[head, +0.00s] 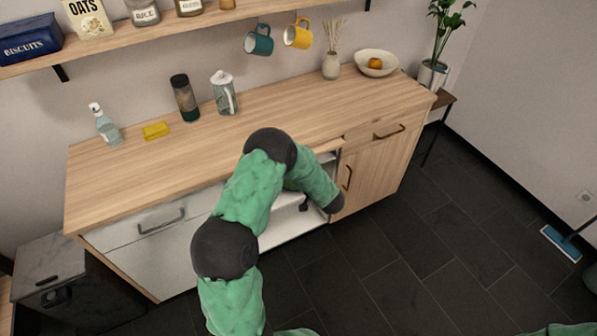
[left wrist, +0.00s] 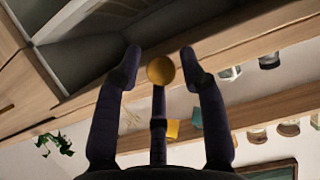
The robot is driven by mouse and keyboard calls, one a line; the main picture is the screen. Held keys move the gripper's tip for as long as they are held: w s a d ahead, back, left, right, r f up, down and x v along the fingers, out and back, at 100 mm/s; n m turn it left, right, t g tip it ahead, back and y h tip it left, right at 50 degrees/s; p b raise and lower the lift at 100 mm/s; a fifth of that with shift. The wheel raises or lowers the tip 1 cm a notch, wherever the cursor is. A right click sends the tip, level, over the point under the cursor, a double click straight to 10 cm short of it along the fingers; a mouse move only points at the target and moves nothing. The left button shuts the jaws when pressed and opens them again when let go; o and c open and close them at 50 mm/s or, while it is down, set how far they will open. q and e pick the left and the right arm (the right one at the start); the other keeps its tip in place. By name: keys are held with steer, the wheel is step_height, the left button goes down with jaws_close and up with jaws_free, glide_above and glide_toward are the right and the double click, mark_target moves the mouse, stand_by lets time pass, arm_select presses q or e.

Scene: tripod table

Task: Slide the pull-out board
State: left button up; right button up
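The pull-out board shows as a light wooden edge (head: 328,147) just under the worktop, right of my arm in the head view. In the left wrist view a round brass-coloured knob (left wrist: 160,70) appears between the fingertips of my left gripper (left wrist: 158,64). The two side fingers stand apart on either side of it, and the third finger is below it in the picture. The gripper looks open; I cannot tell whether any finger touches the knob. In the head view my arm hides the knob and most of the gripper. My right gripper is not in view.
The wooden worktop (head: 300,117) carries bottles, jars, a yellow sponge (head: 156,130) and a bowl (head: 376,63) along its back. Below it are a white drawer (head: 155,222), an open white compartment (head: 282,238) and a wooden door (head: 368,172). The dark floor in front is mostly clear.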

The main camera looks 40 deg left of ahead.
arm_select(q)
steer(key=shift+r, duration=0.1)
steer(key=v, duration=1.2)
